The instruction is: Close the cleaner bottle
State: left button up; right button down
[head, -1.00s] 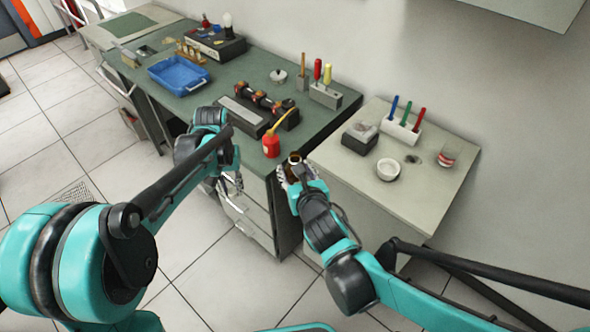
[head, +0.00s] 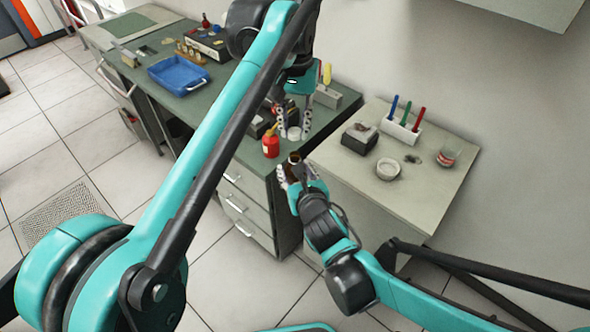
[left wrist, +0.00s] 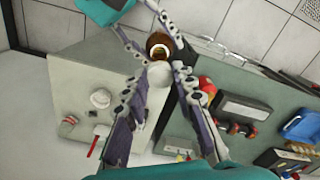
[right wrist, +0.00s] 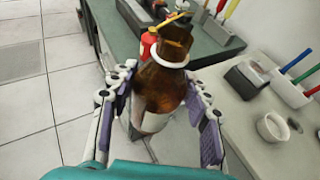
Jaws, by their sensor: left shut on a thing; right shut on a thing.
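The brown cleaner bottle (right wrist: 160,85) is upright and open-mouthed, with a white ring at its neck. My right gripper (right wrist: 158,105) is shut around its body. In the head view the bottle (head: 295,158) is held just off the bench's front corner. My left gripper (head: 293,130) is shut on a white round cap (left wrist: 159,73), also visible in the head view (head: 293,133). The cap is above and slightly beyond the bottle mouth, apart from it in the head view. In the left wrist view the bottle mouth (left wrist: 160,50) shows just past the cap.
A red oil can (head: 271,143) with a yellow spout stands close by on the green bench (head: 345,100). The grey side table (head: 425,205) holds a white bowl (head: 388,169), a screwdriver block (head: 400,131) and a grey box (head: 359,138). A blue tray (head: 180,75) is farther left.

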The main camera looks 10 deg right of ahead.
dwell(0.3)
pick_arm(q)
jog(key=shift+f, duration=2)
jog(key=shift+f, duration=0.85)
jog(key=shift+f, duration=0.6)
